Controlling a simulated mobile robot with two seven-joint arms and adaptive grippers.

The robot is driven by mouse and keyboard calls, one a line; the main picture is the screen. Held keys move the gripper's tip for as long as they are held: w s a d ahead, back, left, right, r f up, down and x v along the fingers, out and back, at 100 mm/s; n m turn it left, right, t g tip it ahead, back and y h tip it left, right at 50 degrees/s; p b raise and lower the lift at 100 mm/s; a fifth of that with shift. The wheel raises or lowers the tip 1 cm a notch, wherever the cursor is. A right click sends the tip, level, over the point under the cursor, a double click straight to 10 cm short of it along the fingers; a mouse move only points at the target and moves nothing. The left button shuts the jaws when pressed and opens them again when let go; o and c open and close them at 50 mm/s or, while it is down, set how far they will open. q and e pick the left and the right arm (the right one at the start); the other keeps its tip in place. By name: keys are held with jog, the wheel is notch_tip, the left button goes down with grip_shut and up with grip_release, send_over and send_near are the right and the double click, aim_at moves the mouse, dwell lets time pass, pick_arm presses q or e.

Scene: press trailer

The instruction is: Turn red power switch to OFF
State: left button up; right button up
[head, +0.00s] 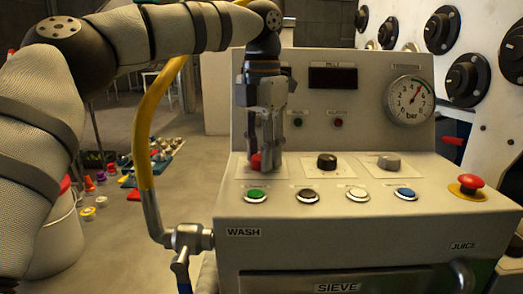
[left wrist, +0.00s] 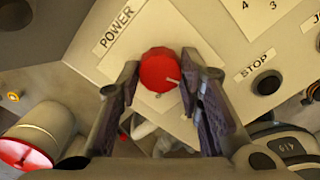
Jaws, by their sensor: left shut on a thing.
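The red power switch (left wrist: 160,68) is a round knob on a white plate labelled POWER, seen between my fingers in the left wrist view. A pale pointer line shows on its face, toward the lower right of that picture; no OFF mark is readable. In the head view the red switch (head: 256,161) is at the left of the panel's row of knobs, partly covered by my fingers. My left gripper (head: 267,152) points down over it, shut on the knob with one finger on either side. My right gripper is not in view.
A black knob (head: 327,162) and a grey knob (head: 389,162) stand to the right. Several push buttons, including a green one (head: 256,195), lie in front. A red emergency button (head: 471,182) is at the far right. A yellow hose (head: 145,120) rises at the left.

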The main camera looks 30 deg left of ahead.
pick_arm(q)
jog(key=shift+f+n, duration=0.15)
jog(key=shift+n, duration=2.15)
jog(key=o, duration=1.2)
notch_tip(320, 180, up, 8)
jog(key=shift+f, duration=0.2)
